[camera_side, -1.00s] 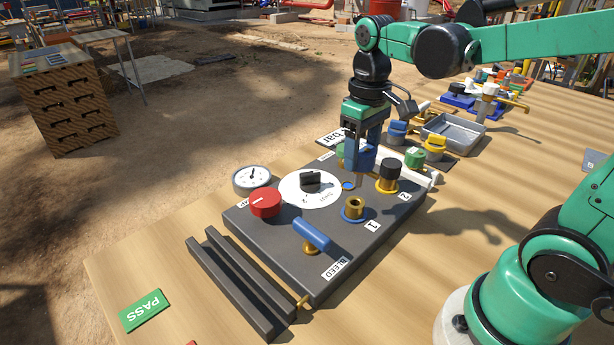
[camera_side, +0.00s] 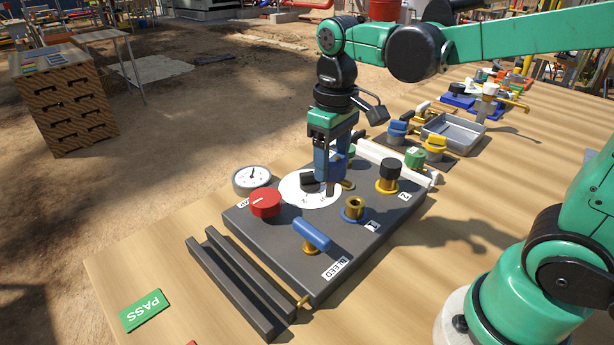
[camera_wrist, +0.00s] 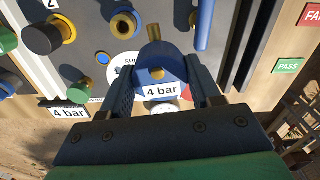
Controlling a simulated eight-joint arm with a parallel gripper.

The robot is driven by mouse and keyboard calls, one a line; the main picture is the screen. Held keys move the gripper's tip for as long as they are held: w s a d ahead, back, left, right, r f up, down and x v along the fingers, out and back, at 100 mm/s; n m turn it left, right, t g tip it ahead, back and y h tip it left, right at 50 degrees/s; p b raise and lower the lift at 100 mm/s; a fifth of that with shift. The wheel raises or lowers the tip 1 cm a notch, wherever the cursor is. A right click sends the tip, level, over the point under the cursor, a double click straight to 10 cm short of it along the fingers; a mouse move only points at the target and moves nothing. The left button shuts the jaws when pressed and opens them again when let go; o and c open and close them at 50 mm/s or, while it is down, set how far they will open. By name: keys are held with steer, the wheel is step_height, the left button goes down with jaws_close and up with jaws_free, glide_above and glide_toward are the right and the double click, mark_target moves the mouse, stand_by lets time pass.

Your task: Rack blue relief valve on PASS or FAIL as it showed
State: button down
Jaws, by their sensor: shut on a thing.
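My gripper (camera_side: 330,172) is shut on the blue relief valve (camera_wrist: 158,72), which carries a white "4 bar" label and has a brass end pointing away in the wrist view. In the side view the blue body (camera_side: 337,163) is partly hidden between the fingers, over the white dial (camera_side: 303,195) of the dark test block (camera_side: 290,262). Two dark parallel rails (camera_side: 240,285) lie along the block's front left. The green PASS plate (camera_side: 146,310) lies on the table beyond them; it also shows in the wrist view (camera_wrist: 288,65), with the red FAIL plate (camera_wrist: 311,15) beside it.
The block bears a red knob (camera_side: 265,203), a blue bleed lever (camera_side: 311,234), an open brass port (camera_side: 354,207) and a black-capped port (camera_side: 389,171). A gauge (camera_side: 252,177) stands behind. A metal tray (camera_side: 455,133) and other valves stand at the back right.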

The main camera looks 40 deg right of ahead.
steer(key=s+a+n, duration=0.1)
steer(key=a+n, duration=0.3)
steer(key=a, duration=1.2)
steer(key=shift+s+a, duration=0.3)
steer(key=shift+a, duration=0.1)
steer(key=shift+f, duration=0.1)
steer(key=shift+f, duration=2.45)
steer(key=shift+f, duration=0.3)
steer(key=shift+f, duration=1.2)
steer(key=shift+f, duration=0.8)
